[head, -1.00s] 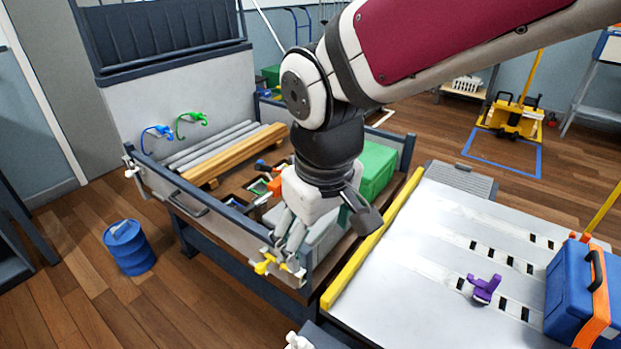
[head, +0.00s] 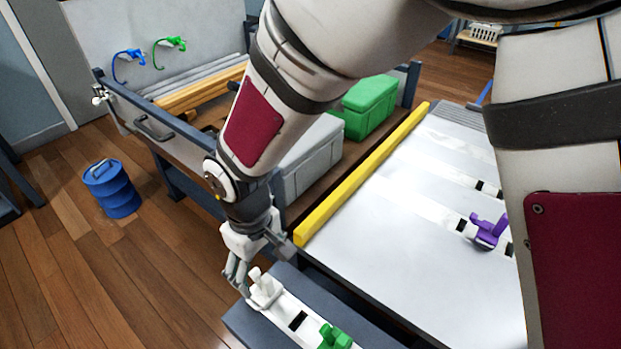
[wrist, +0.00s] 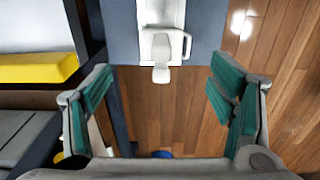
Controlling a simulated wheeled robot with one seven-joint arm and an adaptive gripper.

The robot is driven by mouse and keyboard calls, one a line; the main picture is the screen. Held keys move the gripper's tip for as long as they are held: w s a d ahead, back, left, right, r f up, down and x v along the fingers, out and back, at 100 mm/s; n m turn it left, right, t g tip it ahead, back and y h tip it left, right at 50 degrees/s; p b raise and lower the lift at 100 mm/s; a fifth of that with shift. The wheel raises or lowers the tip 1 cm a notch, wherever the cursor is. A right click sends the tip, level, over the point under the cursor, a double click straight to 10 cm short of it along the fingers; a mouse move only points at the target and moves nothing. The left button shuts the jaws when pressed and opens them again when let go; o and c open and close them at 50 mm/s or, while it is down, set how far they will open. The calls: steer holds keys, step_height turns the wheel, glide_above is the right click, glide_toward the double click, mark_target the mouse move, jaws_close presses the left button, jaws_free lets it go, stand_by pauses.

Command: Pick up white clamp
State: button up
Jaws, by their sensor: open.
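A white clamp (head: 264,288) sits on a white strip along the grey-blue ledge at the bottom of the head view. It also shows at the top middle of the wrist view (wrist: 162,45), with its rounded end pointing towards my gripper. My gripper (head: 240,282) is beside the clamp, on its left in the head view. In the wrist view my gripper (wrist: 161,85) is open and empty, its green-padded fingers wide apart. The clamp lies ahead of and between the fingers, apart from both. Another white clamp (head: 100,96) is on the workbench's far left corner.
A green clamp (head: 334,338) sits farther along the same strip. A purple clamp (head: 488,232) is on the pale table behind a yellow bar (head: 365,170). A grey box (head: 305,160) and green box (head: 365,105) stand on the workbench. A blue drum (head: 112,188) stands on the floor.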

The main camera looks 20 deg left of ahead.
mark_target(266, 290)
step_height(266, 290, down, 11)
steer(key=b, duration=0.4)
steer(key=shift+a+r, duration=0.1)
steer(key=shift+r, duration=0.05)
steer(key=shift+c, duration=0.3)
steer(key=shift+r, duration=0.1)
steer(key=c, duration=1.1)
